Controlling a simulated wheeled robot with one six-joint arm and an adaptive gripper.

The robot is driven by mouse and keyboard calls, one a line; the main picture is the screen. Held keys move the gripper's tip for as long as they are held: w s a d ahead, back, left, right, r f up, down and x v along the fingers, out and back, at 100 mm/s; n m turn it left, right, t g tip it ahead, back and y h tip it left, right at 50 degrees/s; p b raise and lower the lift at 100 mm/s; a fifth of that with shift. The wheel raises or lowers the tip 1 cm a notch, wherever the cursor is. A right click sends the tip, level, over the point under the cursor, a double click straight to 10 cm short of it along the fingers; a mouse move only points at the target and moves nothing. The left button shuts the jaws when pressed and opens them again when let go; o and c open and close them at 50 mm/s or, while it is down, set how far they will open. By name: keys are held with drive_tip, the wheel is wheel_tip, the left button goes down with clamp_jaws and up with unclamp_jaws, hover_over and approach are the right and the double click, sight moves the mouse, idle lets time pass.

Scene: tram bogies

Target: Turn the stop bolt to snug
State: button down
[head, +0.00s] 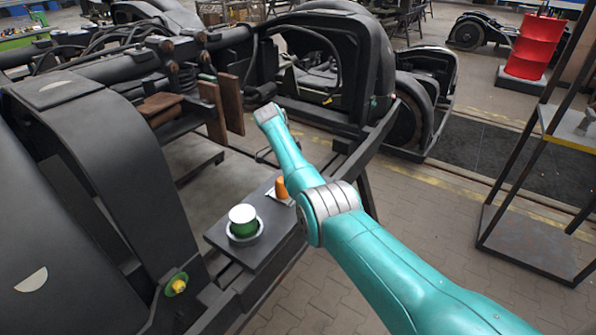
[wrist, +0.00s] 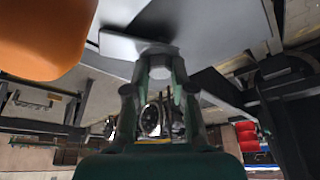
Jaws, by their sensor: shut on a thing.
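My gripper (wrist: 160,82) shows in the wrist view, with its fingers shut on a pale grey piece (wrist: 130,46) with a rounded end. I cannot tell whether this piece is a tool. In the head view my teal arm reaches to the dark frame, and the fingers cannot be made out. A green disc with a yellow centre (head: 177,285) sits on the dark frame at lower left; I cannot tell if it is the stop bolt. No other bolt can be clearly made out.
A dark shelf (head: 222,237) holds a white-topped green cup-like thing (head: 243,221) and an orange thing (head: 281,188), which is large and close in the wrist view (wrist: 45,35). A metal rack (head: 528,240) stands right. A red drum (head: 534,47) is at the back.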

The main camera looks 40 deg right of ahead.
drive_tip(key=shift+f+m+g, duration=0.1)
drive_tip(key=shift+m+g, duration=0.2)
drive_tip(key=shift+m, duration=0.4)
drive_tip(key=c, duration=1)
unclamp_jaws()
drive_tip(key=v, duration=1.2)
drive_tip(key=shift+d, duration=0.15)
